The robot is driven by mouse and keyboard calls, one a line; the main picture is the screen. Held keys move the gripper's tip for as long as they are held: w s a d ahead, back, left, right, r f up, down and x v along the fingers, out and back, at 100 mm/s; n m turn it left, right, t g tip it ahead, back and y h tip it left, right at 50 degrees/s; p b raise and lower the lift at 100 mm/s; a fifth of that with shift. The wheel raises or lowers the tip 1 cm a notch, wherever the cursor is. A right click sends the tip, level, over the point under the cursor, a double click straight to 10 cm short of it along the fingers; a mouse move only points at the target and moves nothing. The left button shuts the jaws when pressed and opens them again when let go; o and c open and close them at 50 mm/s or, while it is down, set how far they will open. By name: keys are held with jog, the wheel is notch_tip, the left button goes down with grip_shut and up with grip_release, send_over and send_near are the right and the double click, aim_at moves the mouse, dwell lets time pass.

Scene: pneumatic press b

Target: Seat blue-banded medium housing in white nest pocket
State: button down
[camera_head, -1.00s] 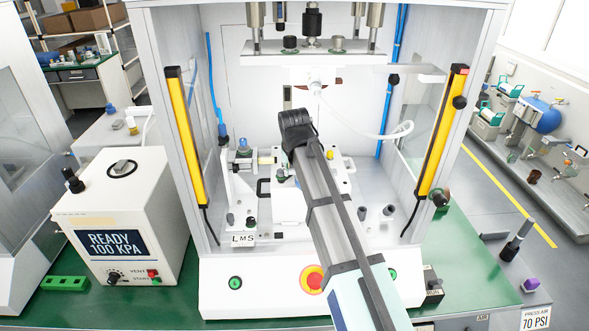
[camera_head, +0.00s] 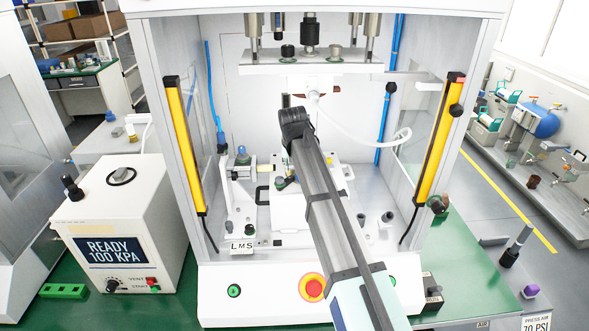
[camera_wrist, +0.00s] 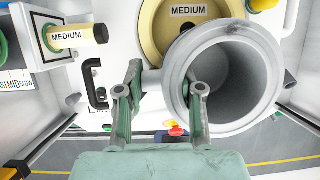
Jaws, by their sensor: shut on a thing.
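In the wrist view my gripper (camera_wrist: 166,92) has its two green-padded fingers closed on the left side of a grey hollow housing (camera_wrist: 274,62). The housing's round open bore faces the camera, and the right finger overlaps its rim. No blue band shows on it. Above and partly behind it is a tan round pocket (camera_wrist: 158,28) with a MEDIUM label, set in a white nest plate (camera_wrist: 118,20). The housing overlaps the pocket's lower right in the picture; I cannot tell whether they touch. In the head view my arm hides most of the white nest (camera_head: 288,212), and the housing cannot be made out.
A yellow plug (camera_wrist: 70,38) labelled MEDIUM sticks out at the left of the wrist view, near a black handle (camera_wrist: 92,82). The press head (camera_head: 310,66) hangs above the nest. Yellow light-curtain posts (camera_head: 184,145) (camera_head: 440,140) flank the opening. A white hose (camera_head: 365,130) loops at right.

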jog(key=w, duration=0.1)
jog(key=w+a, duration=0.1)
jog(key=w, duration=0.1)
jog(key=shift+w+a, duration=0.4)
jog(key=shift+w+d, duration=0.15)
jog(key=shift+w, duration=0.45)
jog(key=shift+f+b, duration=0.55)
jog(key=shift+f, duration=1.25)
jog(key=c, duration=0.7)
grip_release()
jog(key=shift+o, duration=0.2)
jog(key=shift+f, duration=0.1)
jog(key=v, duration=1.2)
jog(key=shift+d, duration=0.15)
